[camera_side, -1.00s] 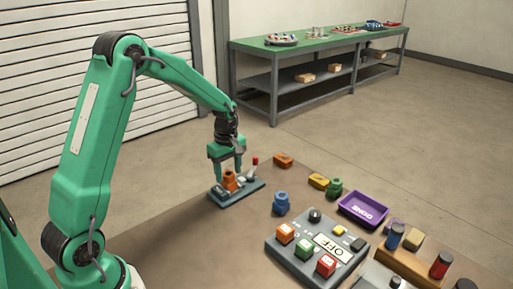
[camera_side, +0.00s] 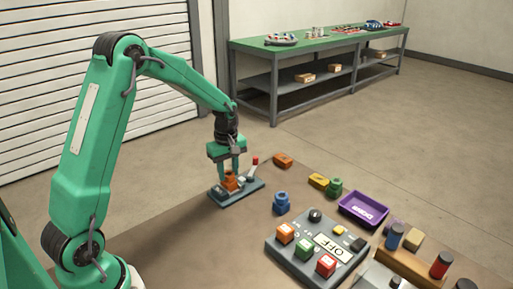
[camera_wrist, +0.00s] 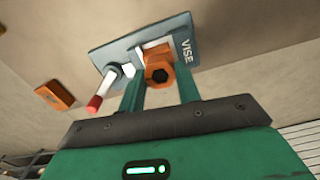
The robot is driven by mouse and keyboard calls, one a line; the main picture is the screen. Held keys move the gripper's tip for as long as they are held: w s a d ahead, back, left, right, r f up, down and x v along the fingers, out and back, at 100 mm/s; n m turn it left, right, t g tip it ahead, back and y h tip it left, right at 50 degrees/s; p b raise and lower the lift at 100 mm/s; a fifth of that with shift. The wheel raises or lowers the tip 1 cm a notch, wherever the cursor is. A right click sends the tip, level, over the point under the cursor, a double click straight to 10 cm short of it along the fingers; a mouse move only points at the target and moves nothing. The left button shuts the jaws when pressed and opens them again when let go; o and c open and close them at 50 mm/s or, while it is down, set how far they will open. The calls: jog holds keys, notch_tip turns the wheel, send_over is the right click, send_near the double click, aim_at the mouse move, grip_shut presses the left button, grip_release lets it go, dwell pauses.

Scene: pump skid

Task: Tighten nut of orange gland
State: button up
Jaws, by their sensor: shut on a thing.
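The orange gland (camera_side: 229,183) sits in the grey vise (camera_side: 250,186) on the table, left of centre in the side view. In the wrist view the gland's hex end (camera_wrist: 159,74) faces the camera, between white jaws on the plate marked VISE (camera_wrist: 184,49). My gripper (camera_side: 229,172) points down over the gland. It is shut on the gland's upper part, the nut, with one finger on each side. The wrist view shows both green fingers (camera_wrist: 160,84) flanking it. The vise's red-tipped lever (camera_side: 255,161) stands beside the gland.
A blue gland (camera_side: 281,203) and a green gland (camera_side: 334,187) stand to the right. A purple tray (camera_side: 363,211) lies beyond them. An orange block (camera_side: 283,160) lies behind the vise.

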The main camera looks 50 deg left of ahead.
aim_at(229, 173)
jog(key=m, duration=0.4)
jog(key=shift+m, duration=0.4)
jog(key=m, duration=0.4)
jog(key=shift+m, duration=0.3)
jog(key=m, duration=0.9)
jog(key=o, duration=1)
jog(key=shift+r, duration=3.95)
